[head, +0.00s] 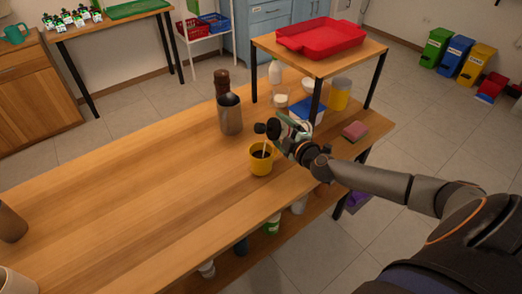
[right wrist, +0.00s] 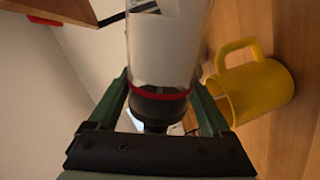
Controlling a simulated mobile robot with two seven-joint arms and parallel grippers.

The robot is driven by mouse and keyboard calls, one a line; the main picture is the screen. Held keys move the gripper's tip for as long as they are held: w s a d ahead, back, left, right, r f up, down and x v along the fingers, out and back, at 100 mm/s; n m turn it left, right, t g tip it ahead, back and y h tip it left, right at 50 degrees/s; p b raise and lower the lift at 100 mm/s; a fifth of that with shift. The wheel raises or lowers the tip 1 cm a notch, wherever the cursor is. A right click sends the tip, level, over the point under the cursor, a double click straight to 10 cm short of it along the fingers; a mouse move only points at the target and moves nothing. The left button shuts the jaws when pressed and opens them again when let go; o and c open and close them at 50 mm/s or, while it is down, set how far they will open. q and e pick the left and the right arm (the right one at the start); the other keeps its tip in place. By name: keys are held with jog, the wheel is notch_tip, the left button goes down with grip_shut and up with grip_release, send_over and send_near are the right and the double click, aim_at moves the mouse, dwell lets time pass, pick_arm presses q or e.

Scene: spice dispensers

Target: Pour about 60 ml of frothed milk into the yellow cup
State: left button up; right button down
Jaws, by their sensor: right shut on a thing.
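My right gripper (head: 284,132) is shut on a clear container of white milk (right wrist: 165,45) with a red band and a dark end. In the head view the container is tilted at the right of the yellow cup (head: 261,162), and the gripper hides much of it. A thin pale streak (head: 264,149) reaches from the container down to the cup mouth. The cup stands upright on the table and holds something dark. In the right wrist view the cup (right wrist: 262,90) is right of the container. My left gripper is not in view.
A grey metal pitcher (head: 231,115) and a dark brown grinder-like thing (head: 221,84) stand behind the cup. A raised shelf with a red tray (head: 320,38) stands at the back right, with jars and a bottle below. The wooden table (head: 130,165) is clear left of the cup.

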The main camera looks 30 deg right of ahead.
jog(key=shift+a+f+n+b, duration=0.15)
jog(key=shift+f+n+b, duration=0.05)
jog(key=shift+n+b, duration=0.2)
dwell(1.8)
